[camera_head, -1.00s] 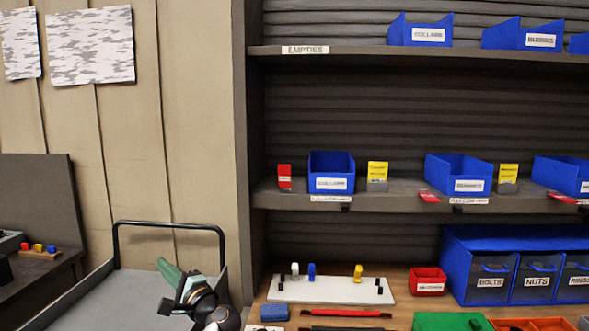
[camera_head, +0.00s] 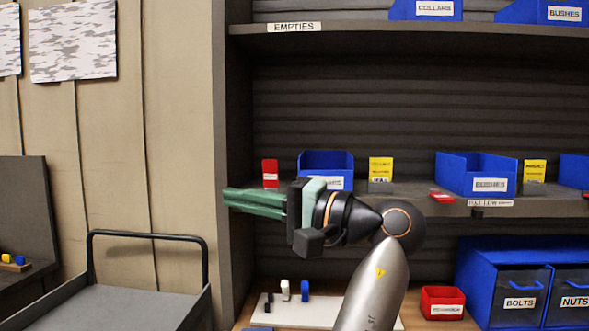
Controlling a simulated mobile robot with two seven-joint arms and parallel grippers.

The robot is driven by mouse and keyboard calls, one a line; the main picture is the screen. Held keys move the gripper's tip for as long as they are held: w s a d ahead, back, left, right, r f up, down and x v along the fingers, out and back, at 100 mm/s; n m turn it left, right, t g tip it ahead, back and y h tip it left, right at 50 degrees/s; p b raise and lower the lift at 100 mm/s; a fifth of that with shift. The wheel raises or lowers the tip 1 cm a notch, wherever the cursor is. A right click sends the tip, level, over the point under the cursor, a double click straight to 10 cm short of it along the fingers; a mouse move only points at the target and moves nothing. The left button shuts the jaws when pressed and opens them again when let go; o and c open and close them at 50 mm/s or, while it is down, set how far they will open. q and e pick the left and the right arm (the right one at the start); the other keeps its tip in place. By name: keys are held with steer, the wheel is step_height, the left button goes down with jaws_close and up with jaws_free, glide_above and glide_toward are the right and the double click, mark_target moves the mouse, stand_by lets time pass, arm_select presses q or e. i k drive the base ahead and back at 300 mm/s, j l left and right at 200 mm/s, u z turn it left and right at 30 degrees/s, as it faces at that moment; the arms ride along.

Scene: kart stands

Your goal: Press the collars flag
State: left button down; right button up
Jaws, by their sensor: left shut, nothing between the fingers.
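The collars flag, a red card (camera_head: 270,173) with a white label, stands upright on the middle shelf, just left of the blue collars bin (camera_head: 325,160). My left gripper (camera_head: 232,200) has green fingers shut with nothing between them. It points left and lies in front of the shelf edge, just below the flag in the picture. The fingers and wrist cover the shelf edge there and part of the bin's front label. I cannot tell whether the gripper touches the flag; a gap seems to show between them. My right gripper is not in view.
Yellow cards (camera_head: 381,170) stand right of the bins. Another red flag (camera_head: 442,196) lies flat by the blue bushes bin (camera_head: 477,173). Below are a white peg board (camera_head: 330,312), a red bin (camera_head: 442,302) and blue drawers (camera_head: 521,295). A cart (camera_head: 120,300) stands left.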

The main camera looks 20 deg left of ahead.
mark_target(270, 167)
steer(key=i, duration=1.1)
